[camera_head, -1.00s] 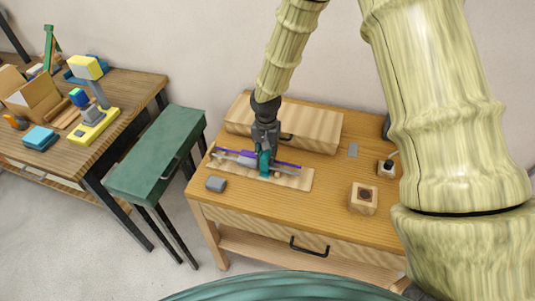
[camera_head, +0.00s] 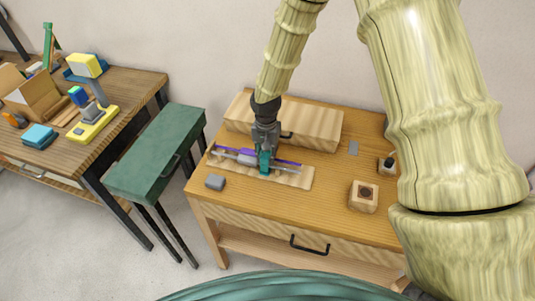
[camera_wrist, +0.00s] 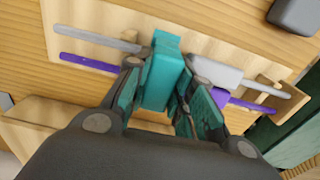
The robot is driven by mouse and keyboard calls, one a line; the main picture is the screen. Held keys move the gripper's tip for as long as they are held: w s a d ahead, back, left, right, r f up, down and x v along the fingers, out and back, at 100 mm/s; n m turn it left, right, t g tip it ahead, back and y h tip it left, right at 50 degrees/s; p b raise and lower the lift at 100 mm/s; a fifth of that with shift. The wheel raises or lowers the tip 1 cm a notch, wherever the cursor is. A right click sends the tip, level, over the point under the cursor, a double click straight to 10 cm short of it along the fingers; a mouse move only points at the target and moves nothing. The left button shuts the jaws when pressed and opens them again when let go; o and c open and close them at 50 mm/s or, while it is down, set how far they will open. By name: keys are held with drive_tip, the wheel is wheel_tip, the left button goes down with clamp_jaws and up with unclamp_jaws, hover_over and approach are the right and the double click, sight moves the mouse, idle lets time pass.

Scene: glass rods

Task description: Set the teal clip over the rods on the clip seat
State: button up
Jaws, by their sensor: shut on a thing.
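My gripper (camera_head: 266,148) is shut on the teal clip (camera_wrist: 163,72) and points down at the light wooden board (camera_head: 296,180) on the workbench. In the wrist view the clip sits between my fingers, across the line of the rods. The purple rod (camera_wrist: 88,63) and the grey rod (camera_wrist: 97,37) run along the board and show on both sides of the clip. A light grey block (camera_wrist: 213,72) lies beside the clip along the rods. My fingers hide the clip's underside, so I cannot tell whether it touches the seat.
A long wooden box (camera_head: 300,124) stands behind the board. A small grey block (camera_head: 215,182) lies at its front left. A wooden block with a dark hole (camera_head: 364,196) stands to the right. A green stool (camera_head: 160,155) stands left of the workbench.

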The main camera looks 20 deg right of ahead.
drive_tip(key=shift+f, duration=0.2)
drive_tip(key=shift+r+p, duration=0.6)
drive_tip(key=shift+r, duration=0.25)
idle(0.8)
drive_tip(key=shift+f+b, duration=0.4)
drive_tip(key=shift+f, duration=0.45)
idle(0.5)
drive_tip(key=o, duration=0.7)
drive_tip(key=shift+r, duration=0.1)
drive_tip(key=shift+r+p, duration=3.6)
drive_tip(key=shift+r, duration=1.85)
